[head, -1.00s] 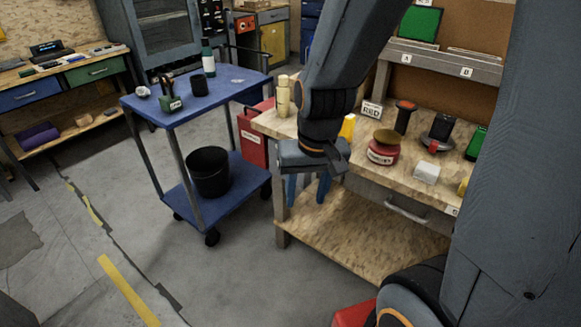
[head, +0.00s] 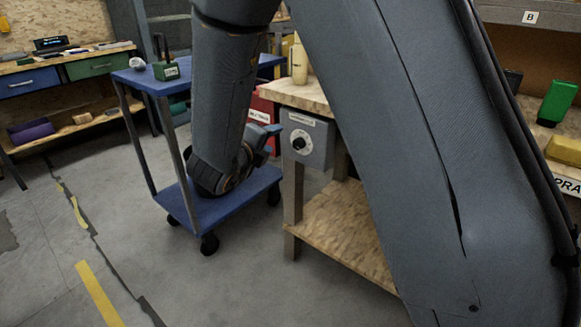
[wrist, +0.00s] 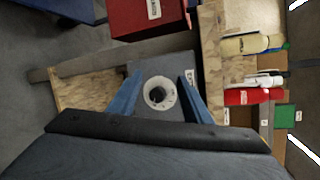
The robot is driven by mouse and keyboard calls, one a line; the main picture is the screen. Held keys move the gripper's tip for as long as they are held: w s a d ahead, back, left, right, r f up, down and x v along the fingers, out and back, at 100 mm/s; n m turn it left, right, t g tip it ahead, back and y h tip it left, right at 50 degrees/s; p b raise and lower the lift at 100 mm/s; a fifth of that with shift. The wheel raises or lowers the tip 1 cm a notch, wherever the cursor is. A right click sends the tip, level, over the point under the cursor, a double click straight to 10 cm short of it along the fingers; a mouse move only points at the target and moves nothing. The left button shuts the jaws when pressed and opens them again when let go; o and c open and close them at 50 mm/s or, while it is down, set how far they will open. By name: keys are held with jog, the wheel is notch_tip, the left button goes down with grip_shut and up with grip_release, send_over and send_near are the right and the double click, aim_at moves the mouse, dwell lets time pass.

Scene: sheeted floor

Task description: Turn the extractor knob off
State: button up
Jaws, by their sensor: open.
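The extractor knob (head: 299,143) is a dark round knob on a pale dial, set on a grey box (head: 318,144) at the left end of the workbench. In the wrist view the knob (wrist: 158,96) lies near the centre, framed by my two blue fingers. My gripper (wrist: 161,75) is open with nothing between its fingers, and the knob appears beyond them, apart. In the head view my gripper (head: 268,140) is partly hidden by my wrist, just left of the box. I cannot tell which setting the knob points to.
The wooden workbench (head: 290,93) stands right of the knob box, with a lower shelf (head: 340,232). A red case (wrist: 150,12) is close beside it. A blue trolley (head: 205,222) stands behind my wrist. Open floor (head: 240,290) lies in front.

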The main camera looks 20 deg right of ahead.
aim_at(296, 146)
jog(key=s+f+m+g+h+b, duration=0.2)
jog(key=s+f+m+h+b, duration=0.15)
jog(key=m+h+b, duration=0.35)
jog(key=shift+m+y, duration=0.5)
jog(key=shift+y, duration=0.2)
jog(key=x, duration=0.8)
jog(key=shift+s+f+p, duration=0.1)
jog(key=shift+f+p, duration=0.05)
jog(key=shift+p, duration=0.15)
jog(key=shift+c, duration=0.6)
jog(key=shift+a, duration=0.1)
jog(key=c, duration=1)
jog(key=shift+o, duration=0.2)
